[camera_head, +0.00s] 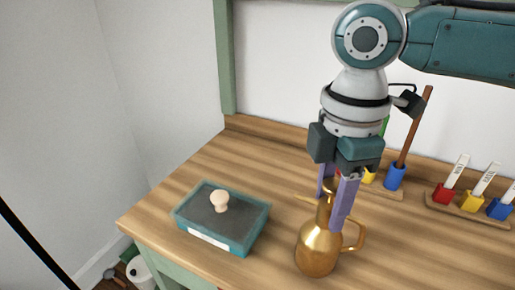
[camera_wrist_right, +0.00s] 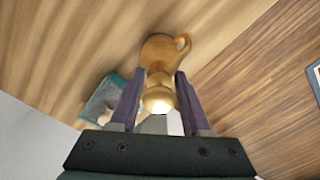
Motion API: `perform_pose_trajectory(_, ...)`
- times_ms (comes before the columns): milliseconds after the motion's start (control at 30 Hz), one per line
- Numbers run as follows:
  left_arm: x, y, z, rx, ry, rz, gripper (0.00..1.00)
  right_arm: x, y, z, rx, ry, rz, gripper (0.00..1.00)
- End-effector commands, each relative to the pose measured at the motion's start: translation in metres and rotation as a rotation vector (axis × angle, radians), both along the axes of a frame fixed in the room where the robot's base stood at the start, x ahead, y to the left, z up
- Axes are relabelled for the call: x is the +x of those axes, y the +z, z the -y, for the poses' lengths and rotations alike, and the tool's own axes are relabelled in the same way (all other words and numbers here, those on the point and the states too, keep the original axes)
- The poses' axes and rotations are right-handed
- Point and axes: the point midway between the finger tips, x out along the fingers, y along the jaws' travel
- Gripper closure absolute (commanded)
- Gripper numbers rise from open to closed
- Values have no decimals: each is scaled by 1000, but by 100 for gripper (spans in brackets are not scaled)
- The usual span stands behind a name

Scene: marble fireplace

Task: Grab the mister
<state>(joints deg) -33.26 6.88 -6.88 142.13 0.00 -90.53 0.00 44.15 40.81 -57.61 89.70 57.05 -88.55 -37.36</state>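The mister is a shiny brass can with a round body (camera_head: 318,250), a narrow neck, a thin spout to the left and a loop handle to the right. It stands upright on the wooden tabletop. My right gripper (camera_head: 331,208) points down over it from above, with its purple fingers on either side of the neck. In the right wrist view the mister (camera_wrist_right: 160,50) shows between the fingers (camera_wrist_right: 158,98), its top near the camera. Gaps show beside the top, so the fingers are open. My left gripper is not in view.
A teal box (camera_head: 252,233) with a dark top and a pale knob stands left of the mister. Behind and to the right are wooden racks (camera_head: 465,213) with red, yellow and blue holders. The table's left edge is near the box. Bare wood lies right of the mister.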

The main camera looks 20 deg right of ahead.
Motion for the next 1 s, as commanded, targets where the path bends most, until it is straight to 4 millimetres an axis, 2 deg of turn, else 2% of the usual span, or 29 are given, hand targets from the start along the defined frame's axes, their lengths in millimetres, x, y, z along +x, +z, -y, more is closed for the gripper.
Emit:
perform_pose_trajectory(67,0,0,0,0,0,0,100,0,0,0,0,0,0,63)
perform_pose_trajectory(400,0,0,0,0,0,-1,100,0,0,0,0,0,0,100)
perform_pose_trajectory(1000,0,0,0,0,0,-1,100,0,0,0,0,0,0,100)
